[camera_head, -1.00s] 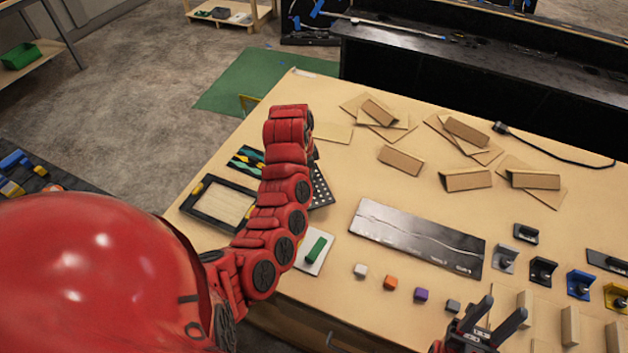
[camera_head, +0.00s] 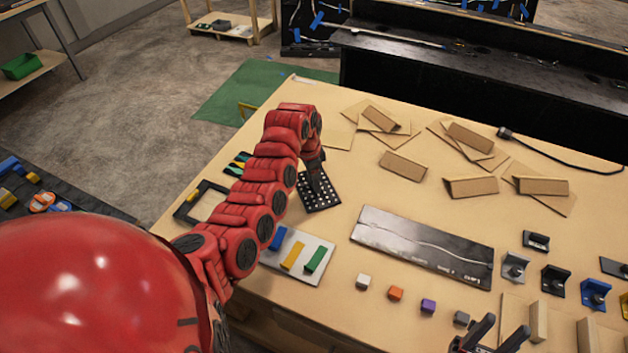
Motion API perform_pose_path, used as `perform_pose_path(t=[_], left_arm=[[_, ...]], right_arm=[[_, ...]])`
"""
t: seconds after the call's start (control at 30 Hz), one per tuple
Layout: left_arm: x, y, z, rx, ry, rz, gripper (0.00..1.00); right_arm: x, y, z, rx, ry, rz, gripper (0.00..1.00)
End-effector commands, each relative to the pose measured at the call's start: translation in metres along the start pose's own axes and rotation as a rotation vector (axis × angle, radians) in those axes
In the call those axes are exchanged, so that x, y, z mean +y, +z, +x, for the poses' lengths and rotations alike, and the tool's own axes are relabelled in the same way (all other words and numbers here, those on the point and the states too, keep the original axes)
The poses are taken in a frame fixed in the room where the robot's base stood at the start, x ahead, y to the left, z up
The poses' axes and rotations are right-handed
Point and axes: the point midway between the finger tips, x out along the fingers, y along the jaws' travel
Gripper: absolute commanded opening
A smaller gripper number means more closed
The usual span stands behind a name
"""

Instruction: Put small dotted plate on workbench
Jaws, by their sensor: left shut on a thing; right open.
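The small dotted plate (camera_head: 322,197), black with rows of white dots, is at the left part of the workbench (camera_head: 340,268), right of my red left arm. My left gripper (camera_head: 315,182) reaches down over it and is shut on it. The arm hides part of the fingers, and I cannot tell whether the plate touches the bench top. My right gripper (camera_head: 494,338) is open and empty at the bottom edge, its two dark fingers apart.
A grey board with blue, yellow and green blocks (camera_head: 316,258) lies in front of the plate. A black frame (camera_head: 188,212) is left of the arm. A dark metal sheet (camera_head: 420,245) lies to the right, with small cubes before it. Cardboard pieces (camera_head: 403,165) lie behind.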

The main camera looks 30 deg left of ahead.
Motion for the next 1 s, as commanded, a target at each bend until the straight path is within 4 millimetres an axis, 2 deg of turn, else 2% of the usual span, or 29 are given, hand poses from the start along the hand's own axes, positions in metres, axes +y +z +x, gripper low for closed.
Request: perform_pose_path(t=[0.17, 0.2, 0.37, 0.77, 1.0], left_arm=[[0.0, 0.0, 0.003, 0.001, -0.001, 0.001, 0.0], [0.0, 0.0, 0.003, 0.0, -0.001, 0.0, 0.43], [0.0, 0.0, 0.002, 0.001, -0.001, 0.0, 0.72], [0.0, -0.001, -0.003, 0.001, -0.002, 0.001, 0.72], [-0.001, -0.002, -0.035, 0.004, -0.004, 0.001, 0.72]], right_arm=[[0.0, 0.0, -0.003, 0.0, 0.0, 0.0, 0.46], [0.0, 0.0, -0.003, 0.0, 0.0, 0.0, 0.46], [0.0, 0.0, -0.002, 0.0, 0.0, 0.0, 0.46], [0.0, 0.0, 0.002, 0.0, 0.0, 0.0, 0.46], [0.0, -0.001, 0.008, 0.0, 0.0, 0.0, 0.46]])
